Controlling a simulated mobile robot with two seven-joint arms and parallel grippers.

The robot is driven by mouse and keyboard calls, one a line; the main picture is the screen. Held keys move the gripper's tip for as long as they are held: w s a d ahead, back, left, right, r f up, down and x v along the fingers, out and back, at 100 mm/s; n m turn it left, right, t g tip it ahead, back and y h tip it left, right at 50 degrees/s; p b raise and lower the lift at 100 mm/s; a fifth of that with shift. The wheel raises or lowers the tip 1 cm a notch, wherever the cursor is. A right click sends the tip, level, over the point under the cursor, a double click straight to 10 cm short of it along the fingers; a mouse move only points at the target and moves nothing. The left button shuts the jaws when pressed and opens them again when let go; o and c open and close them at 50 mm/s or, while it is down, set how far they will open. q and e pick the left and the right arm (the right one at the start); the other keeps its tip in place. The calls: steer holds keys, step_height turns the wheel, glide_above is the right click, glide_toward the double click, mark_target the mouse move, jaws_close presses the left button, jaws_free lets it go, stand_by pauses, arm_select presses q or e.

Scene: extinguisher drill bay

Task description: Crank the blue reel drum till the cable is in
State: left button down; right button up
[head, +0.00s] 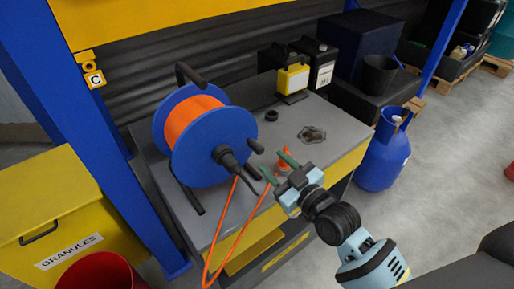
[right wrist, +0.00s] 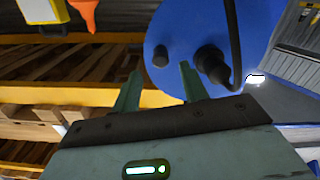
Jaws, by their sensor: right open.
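The blue reel drum (head: 212,150) stands on a grey-topped bench in a black frame, with orange cable (head: 190,118) wound on it. A loop of orange cable (head: 228,255) hangs down over the bench front. A black crank knob (head: 256,146) sticks out from the drum's near face; it also shows in the right wrist view (right wrist: 160,56). My right gripper (head: 276,164) is open and empty, close to the knob. In the right wrist view the knob appears between the fingertips, seemingly still beyond them. My left gripper is not in view.
A yellow box (head: 293,79) and black containers stand at the back. A blue gas bottle (head: 384,155) stands right of the bench. A yellow granules bin (head: 45,205) and blue post (head: 85,110) are left.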

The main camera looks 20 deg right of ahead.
mark_target(262, 152)
steer(key=shift+x, duration=3.85)
jaws_close()
